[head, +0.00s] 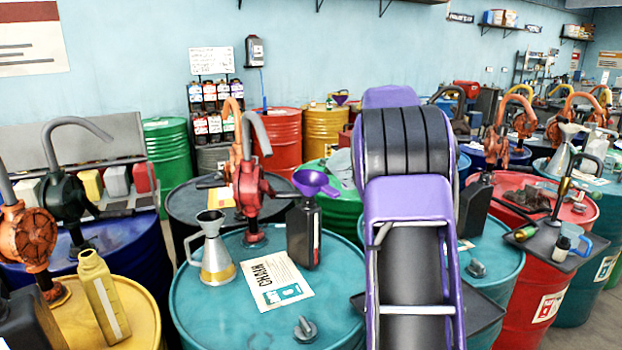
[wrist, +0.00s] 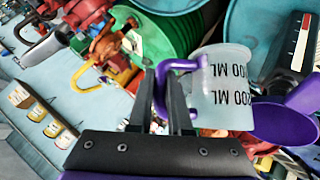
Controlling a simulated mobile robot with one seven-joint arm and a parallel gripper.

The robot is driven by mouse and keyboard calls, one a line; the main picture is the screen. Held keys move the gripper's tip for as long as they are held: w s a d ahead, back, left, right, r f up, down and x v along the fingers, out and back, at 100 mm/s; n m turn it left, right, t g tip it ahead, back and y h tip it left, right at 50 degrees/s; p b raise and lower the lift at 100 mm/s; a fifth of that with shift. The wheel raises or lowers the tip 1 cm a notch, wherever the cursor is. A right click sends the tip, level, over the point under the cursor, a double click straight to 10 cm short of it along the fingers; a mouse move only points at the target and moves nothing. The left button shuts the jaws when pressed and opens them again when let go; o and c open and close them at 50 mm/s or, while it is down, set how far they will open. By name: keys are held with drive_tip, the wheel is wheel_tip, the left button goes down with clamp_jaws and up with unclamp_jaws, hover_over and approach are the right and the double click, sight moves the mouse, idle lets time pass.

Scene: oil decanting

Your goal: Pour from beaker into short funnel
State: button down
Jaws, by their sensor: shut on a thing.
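The beaker (wrist: 222,88) is translucent white with black ML markings and a purple handle. My gripper (wrist: 175,92) is shut on the handle (wrist: 160,80) in the wrist view. My arm hides the gripper and beaker in the head view. A short purple funnel (head: 315,182) sits in the neck of a dark bottle (head: 303,232) on the teal barrel, left of my arm. In the wrist view the purple funnel (wrist: 285,122) appears just right of the beaker; I cannot tell whether they touch. The dark bottle (wrist: 290,55) shows above it.
A metal funnel-shaped can (head: 214,262), a red hand pump (head: 252,190), a paper sheet (head: 276,280) and a grey cap (head: 305,330) are on the same teal barrel (head: 205,320). Another barrel with a tray and blue-handled cup (head: 572,240) stands right.

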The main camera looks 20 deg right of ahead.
sight(349, 149)
drive_tip(key=shift+w+a+r, duration=0.1)
drive_tip(key=shift+a+r, duration=0.5)
drive_tip(key=shift+r, duration=0.2)
drive_tip(key=shift+a+r+n+h, duration=0.25)
drive_tip(key=shift+r+n+h, duration=0.05)
drive_tip(key=shift+r+h, duration=0.2)
drive_tip(key=shift+a+r+n+h, duration=0.3)
drive_tip(key=shift+r+h, duration=0.1)
drive_tip(key=shift+h, duration=0.1)
drive_tip(key=shift+w, duration=0.1)
drive_tip(key=shift+a+n+h, duration=0.4)
drive_tip(key=shift+a+h, duration=0.05)
drive_tip(key=shift+h, duration=0.05)
drive_tip(key=shift+a+r+h, duration=0.1)
drive_tip(key=shift+r+h, duration=0.15)
drive_tip(key=shift+h, duration=0.05)
drive_tip(key=shift+w+a+r+n+h, duration=0.15)
drive_tip(key=shift+a+r+n+h, duration=0.3)
drive_tip(key=shift+r+h, duration=0.1)
drive_tip(key=shift+w+a+r+n+h+b, duration=0.1)
drive_tip(key=shift+a+r+n+h+b, duration=0.25)
drive_tip(key=shift+a+r+h, duration=0.3)
idle(0.4)
drive_tip(key=shift+a+f+t, duration=0.1)
drive_tip(key=shift+a+t, duration=0.1)
drive_tip(key=shift+t, duration=0.1)
drive_tip(key=shift+w+a+r+b, duration=0.1)
drive_tip(key=shift+a+r+b, duration=0.15)
drive_tip(key=shift+a+b, duration=0.6)
